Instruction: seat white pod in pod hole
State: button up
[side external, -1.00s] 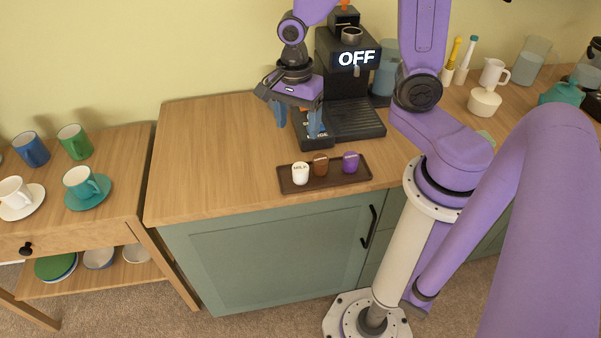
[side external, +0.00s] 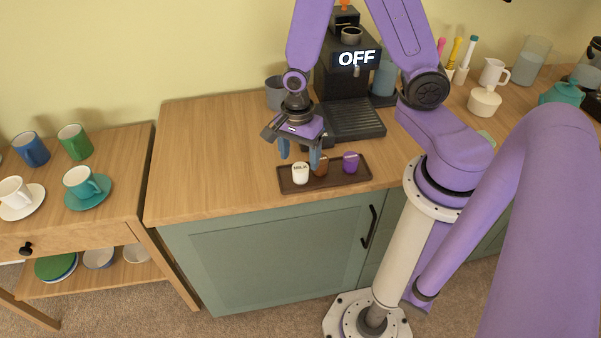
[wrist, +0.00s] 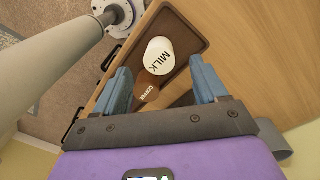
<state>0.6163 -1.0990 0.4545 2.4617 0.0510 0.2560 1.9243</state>
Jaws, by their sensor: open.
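The white pod (side external: 300,173), marked MILK, stands upright at the left end of a dark brown tray (side external: 340,179). It also shows in the wrist view (wrist: 158,57), between and beyond the fingertips. A brown pod (side external: 320,169) stands beside it, marked COFFEE in the wrist view (wrist: 147,86). A purple pod (side external: 350,161) stands to the right on the tray. My gripper (side external: 300,157) is open and empty, its blue fingers just behind and above the white pod. The coffee machine (side external: 343,75) stands behind, its display reading OFF.
A grey cup (side external: 275,93) stands left of the machine, whose drip tray (side external: 354,120) juts forward. The counter (side external: 215,150) left of the pod tray is clear. A white jug (side external: 493,74) and other containers stand at the right.

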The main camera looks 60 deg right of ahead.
aim_at(300, 168)
jog(key=shift+s+f, duration=0.1)
jog(key=shift+f, duration=1.5)
jog(key=c, duration=1.1)
jog(key=shift+r, duration=0.15)
